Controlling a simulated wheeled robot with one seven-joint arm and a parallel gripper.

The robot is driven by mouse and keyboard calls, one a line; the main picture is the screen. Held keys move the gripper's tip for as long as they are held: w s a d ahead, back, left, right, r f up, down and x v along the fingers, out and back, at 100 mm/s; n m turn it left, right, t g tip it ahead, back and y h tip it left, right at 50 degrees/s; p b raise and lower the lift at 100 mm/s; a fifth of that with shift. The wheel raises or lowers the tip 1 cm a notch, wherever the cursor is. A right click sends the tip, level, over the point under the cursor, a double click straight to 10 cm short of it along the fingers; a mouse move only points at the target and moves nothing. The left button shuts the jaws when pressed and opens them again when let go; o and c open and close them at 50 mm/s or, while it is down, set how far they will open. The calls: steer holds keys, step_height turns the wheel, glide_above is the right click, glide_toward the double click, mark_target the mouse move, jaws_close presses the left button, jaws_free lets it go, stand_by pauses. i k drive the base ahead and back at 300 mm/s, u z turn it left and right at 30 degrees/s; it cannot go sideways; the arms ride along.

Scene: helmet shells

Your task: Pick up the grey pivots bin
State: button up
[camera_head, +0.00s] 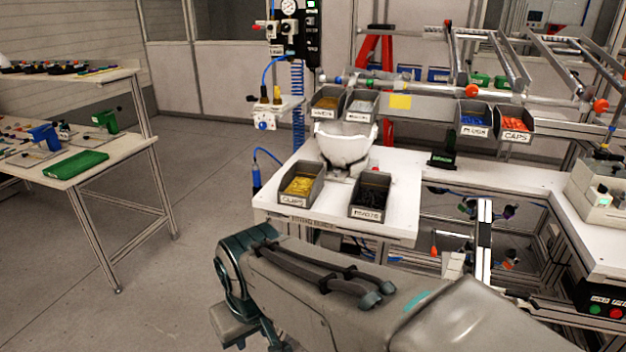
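The grey pivots bin (368,212) stands on the near right part of the white worktable (405,218). It is open-topped, holds dark small parts, and has a white label on its front that seems to read PIVOTS. A similar grey bin with yellow parts, labelled CLIPS (294,200), stands to its left with a gap between them. My arm stretches across the lower foreground, in front of the table's near edge. No gripper fingers can be made out in this view.
A white helmet shell (343,147) sits on a holder behind the two bins. More grey bins stand on a raised rail behind, including one with blue parts (474,118) and one with orange parts (514,122). Open floor lies left of the table.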

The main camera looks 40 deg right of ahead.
mark_target(370, 194)
steer(key=z, duration=0.45)
steer(key=i, duration=0.9)
steer(key=z, duration=0.75)
